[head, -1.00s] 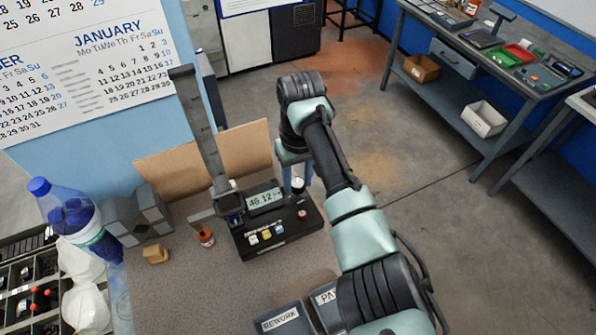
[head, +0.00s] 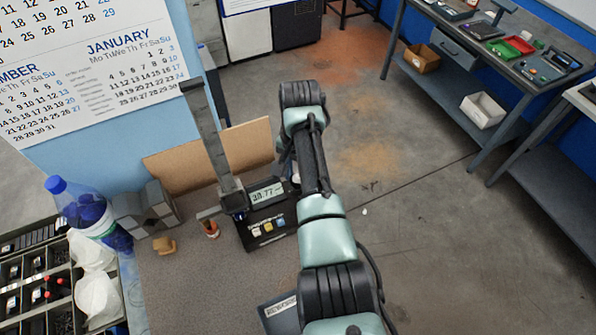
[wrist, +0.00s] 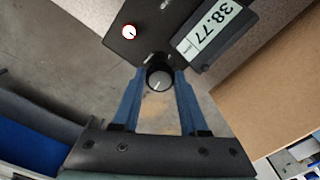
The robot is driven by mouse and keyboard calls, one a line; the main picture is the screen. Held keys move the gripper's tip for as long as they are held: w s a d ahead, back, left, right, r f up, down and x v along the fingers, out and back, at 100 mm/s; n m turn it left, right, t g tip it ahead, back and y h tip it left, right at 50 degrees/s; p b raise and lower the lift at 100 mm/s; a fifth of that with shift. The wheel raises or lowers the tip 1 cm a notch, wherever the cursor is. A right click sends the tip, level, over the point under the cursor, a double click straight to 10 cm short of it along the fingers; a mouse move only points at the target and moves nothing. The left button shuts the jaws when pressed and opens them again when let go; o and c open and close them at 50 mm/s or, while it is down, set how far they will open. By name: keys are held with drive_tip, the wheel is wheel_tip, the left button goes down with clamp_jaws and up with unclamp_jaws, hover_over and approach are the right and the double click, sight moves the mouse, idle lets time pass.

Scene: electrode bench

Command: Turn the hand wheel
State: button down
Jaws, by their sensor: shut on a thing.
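The hand wheel (wrist: 159,76) is a black round knob with a white mark on its face, on the side of the black gauge base (wrist: 125,45) in the wrist view. My gripper (wrist: 159,84) has its blue fingers on both sides of the knob, shut on it. The gauge's display (wrist: 213,32) reads 38.77. In the head view the gauge base (head: 282,236) stands on the bench with an upright grey column (head: 207,135) and a side arm. My arm hides the knob there.
A brown board (head: 185,163) stands behind. Grey blocks (head: 148,208), a tan block (head: 164,245) and a blue-capped bottle (head: 85,210) are at left. A REWORK tray (head: 281,314) lies in front.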

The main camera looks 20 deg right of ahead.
drive_tip(key=shift+w+r+m, duration=0.15)
drive_tip(key=shift+m, duration=1.55)
drive_tip(key=shift+c, duration=2.2)
unclamp_jaws()
wheel_tip(320, 180, up, 13)
drive_tip(key=p, duration=0.1)
drive_tip(key=shift+s+p, duration=0.2)
drive_tip(key=shift+p, duration=0.2)
